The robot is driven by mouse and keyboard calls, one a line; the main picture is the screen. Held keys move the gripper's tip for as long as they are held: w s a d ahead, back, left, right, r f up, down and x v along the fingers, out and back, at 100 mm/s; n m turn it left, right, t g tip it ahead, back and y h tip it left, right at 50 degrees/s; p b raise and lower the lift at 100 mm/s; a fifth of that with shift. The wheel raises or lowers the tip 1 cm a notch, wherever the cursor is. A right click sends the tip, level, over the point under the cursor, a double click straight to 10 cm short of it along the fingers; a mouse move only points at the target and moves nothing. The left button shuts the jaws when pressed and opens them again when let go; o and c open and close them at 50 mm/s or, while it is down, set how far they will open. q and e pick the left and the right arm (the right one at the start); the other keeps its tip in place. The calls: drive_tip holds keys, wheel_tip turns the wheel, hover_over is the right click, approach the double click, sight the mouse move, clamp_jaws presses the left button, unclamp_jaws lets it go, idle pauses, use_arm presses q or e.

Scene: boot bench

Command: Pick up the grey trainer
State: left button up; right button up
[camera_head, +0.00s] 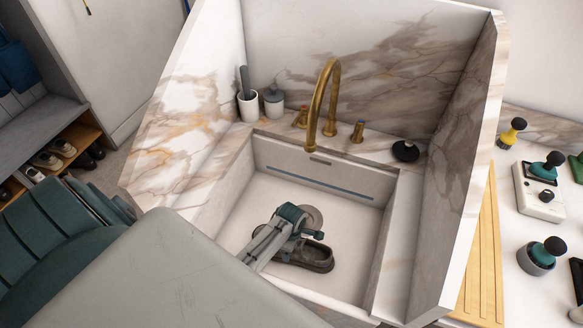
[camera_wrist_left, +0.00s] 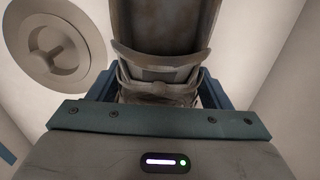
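The grey trainer (camera_head: 313,255) is a dark grey shoe lying on the floor of the white sink basin (camera_head: 240,215). My left gripper (camera_head: 298,228) is down in the basin at the trainer, hiding part of it. In the left wrist view the trainer (camera_wrist_left: 160,75) lies between the two blue fingers of my left gripper (camera_wrist_left: 155,88). The fingers are wide apart, one at each side of the shoe. Whether they press on it is not clear. The fingertips are partly hidden. My right gripper is not in view.
A drain (camera_wrist_left: 55,45) lies close beside the trainer. High basin walls and a brass tap (camera_head: 322,100) stand around it. A white cup (camera_head: 248,105), a grey jar (camera_head: 274,101) and a black knob (camera_head: 405,150) sit on the ledge. The basin's right part is clear.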

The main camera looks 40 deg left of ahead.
use_arm(q)
drive_tip(key=c, duration=0.4)
drive_tip(key=shift+r, duration=0.15)
